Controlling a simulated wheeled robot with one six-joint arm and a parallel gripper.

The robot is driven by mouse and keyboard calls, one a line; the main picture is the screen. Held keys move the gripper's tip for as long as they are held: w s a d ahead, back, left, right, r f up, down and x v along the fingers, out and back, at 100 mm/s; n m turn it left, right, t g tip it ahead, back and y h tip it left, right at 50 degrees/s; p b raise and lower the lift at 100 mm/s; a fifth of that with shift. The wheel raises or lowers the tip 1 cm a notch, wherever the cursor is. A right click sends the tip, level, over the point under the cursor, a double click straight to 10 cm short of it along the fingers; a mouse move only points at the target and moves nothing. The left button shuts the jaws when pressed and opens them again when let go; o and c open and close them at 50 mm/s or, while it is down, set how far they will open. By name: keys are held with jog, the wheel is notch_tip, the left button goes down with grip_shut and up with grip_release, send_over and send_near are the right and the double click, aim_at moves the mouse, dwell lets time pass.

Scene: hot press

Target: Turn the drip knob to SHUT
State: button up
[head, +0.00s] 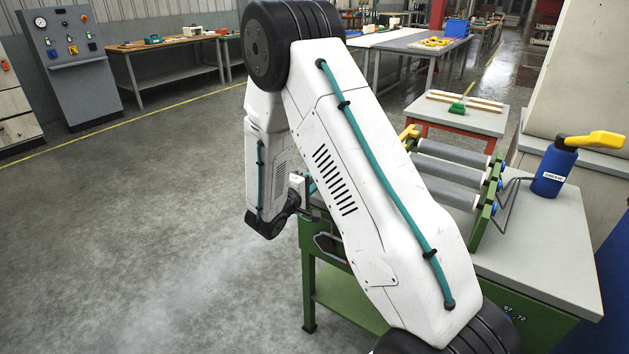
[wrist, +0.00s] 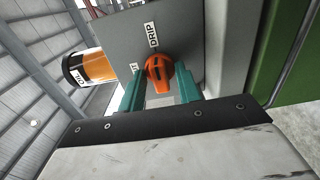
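An orange drip knob (wrist: 160,73) with a dark slot sits on a grey panel (wrist: 195,35) in the wrist view. A white DRIP label (wrist: 151,36) is beside it. Another small label (wrist: 135,66) is partly hidden by a finger. My gripper (wrist: 161,86) has its two teal fingers on either side of the knob, close to it. Whether they press on it cannot be told. In the head view, my gripper is largely hidden behind my arm, and the knob cannot be made out.
An amber oil cup (wrist: 90,68) marked OIL sticks out of the panel beside the knob. A green frame (wrist: 290,45) stands on the other side. In the head view, the green bench (head: 525,275) carries rollers (head: 450,155) and a blue bottle (head: 553,172). The floor (head: 140,230) at left is clear.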

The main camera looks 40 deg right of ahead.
jog(key=n, duration=0.4)
jog(key=shift+n, duration=0.3)
jog(key=n, duration=0.4)
jog(key=shift+n, duration=0.3)
jog(key=n, duration=0.4)
jog(key=shift+n, duration=2.4)
jog(key=o, duration=0.6)
